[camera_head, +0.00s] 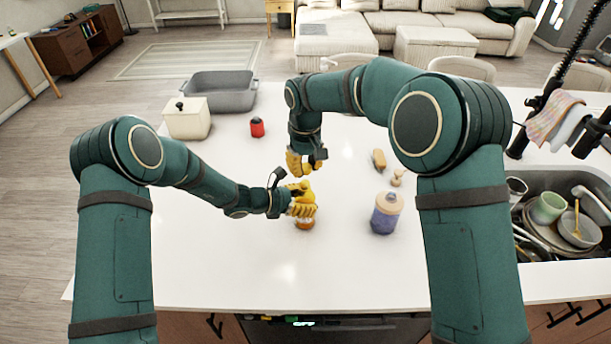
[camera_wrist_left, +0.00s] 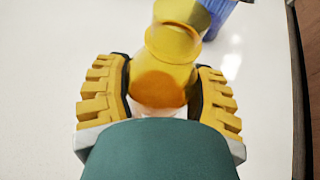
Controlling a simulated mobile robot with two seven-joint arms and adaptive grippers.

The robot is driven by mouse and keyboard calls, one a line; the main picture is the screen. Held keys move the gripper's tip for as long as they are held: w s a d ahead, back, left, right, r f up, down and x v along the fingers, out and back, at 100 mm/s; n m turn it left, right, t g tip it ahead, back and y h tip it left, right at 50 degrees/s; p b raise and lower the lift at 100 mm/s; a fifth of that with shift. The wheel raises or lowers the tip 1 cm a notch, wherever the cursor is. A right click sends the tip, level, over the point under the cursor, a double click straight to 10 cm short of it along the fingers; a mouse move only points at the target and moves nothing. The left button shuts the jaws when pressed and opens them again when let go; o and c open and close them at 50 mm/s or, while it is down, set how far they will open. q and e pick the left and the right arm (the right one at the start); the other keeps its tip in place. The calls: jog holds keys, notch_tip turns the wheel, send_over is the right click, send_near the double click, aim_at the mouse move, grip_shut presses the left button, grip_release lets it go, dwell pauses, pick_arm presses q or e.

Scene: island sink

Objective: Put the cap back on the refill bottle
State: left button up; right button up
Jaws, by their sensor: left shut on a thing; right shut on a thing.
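The refill bottle, amber-yellow, shows its base (camera_head: 304,223) below my left gripper (camera_head: 302,201) in the head view. In the left wrist view the bottle (camera_wrist_left: 160,80) sits between the two yellow finger pads, which are shut on it from both sides. In the head view it looks roughly upright on or just over the white counter. My right gripper (camera_head: 306,164) is above and slightly behind the left one. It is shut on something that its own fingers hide. I cannot make out the cap, and I cannot tell whether it touches the bottle.
A blue-purple jar with a pale lid (camera_head: 386,212) stands right of the bottle. Small brown items (camera_head: 379,159) lie behind it. A red jar (camera_head: 257,127), a cream canister (camera_head: 187,119) and a grey tub (camera_head: 222,92) stand back left. A sink with dishes (camera_head: 560,215) is right. The front counter is clear.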

aim_at(303, 183)
jog(key=shift+f, duration=1.05)
jog(key=shift+f, duration=0.9)
jog(key=shift+a, duration=0.1)
pick_arm(q)
jog(key=shift+d+r, duration=0.1)
pick_arm(e)
jog(key=shift+s+a+f, duration=0.1)
jog(key=shift+f, duration=0.5)
pick_arm(q)
grip_shut()
pick_arm(e)
jog(key=o, duration=0.4)
jog(key=shift+o, duration=1.2)
jog(key=shift+a, duration=0.1)
jog(key=shift+r, duration=0.15)
